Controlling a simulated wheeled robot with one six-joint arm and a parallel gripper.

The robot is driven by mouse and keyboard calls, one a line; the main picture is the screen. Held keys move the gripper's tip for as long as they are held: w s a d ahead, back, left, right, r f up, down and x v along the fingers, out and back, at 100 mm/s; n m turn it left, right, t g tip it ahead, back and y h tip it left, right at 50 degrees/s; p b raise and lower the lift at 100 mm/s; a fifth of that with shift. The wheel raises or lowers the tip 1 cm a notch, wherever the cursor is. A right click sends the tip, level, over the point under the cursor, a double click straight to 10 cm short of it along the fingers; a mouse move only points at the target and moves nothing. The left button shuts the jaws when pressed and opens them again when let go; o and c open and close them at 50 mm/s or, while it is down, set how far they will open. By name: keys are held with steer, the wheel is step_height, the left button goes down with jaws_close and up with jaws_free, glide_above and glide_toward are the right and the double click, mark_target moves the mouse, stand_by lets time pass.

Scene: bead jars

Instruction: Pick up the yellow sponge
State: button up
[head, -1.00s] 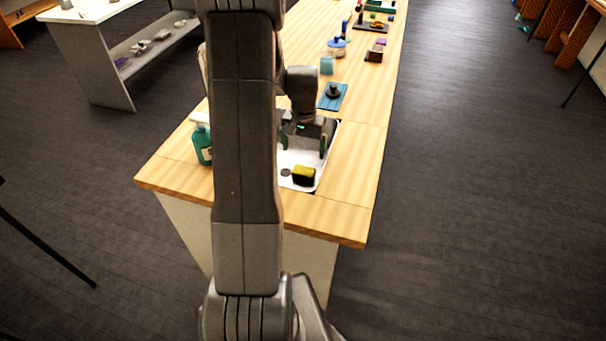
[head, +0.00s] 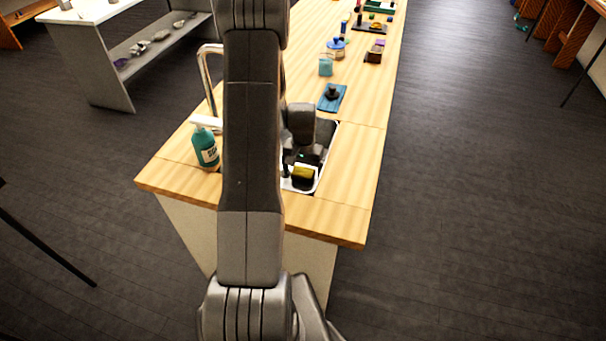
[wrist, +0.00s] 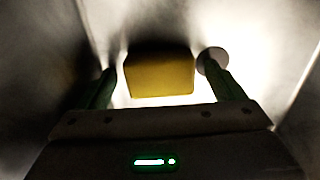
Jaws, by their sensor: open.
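The yellow sponge (head: 303,173) lies in the white sink basin (head: 318,184) near the front end of the wooden counter. In the wrist view the sponge (wrist: 160,76) sits between the two green fingers of my gripper (wrist: 160,82), with a gap on each side. My gripper (head: 299,174) is open and down in the basin at the sponge. A round grey disc (wrist: 212,56), perhaps the drain, shows by the right finger in the wrist view. My arm hides part of the basin in the head view.
A teal soap bottle (head: 205,148) stands left of the basin, by a metal faucet (head: 207,75). A blue cloth (head: 332,98) with a dark object on it lies behind the basin. Jars and trays stand farther back. The counter's right strip (head: 350,165) is clear.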

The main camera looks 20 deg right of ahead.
steer(key=c, duration=1.1)
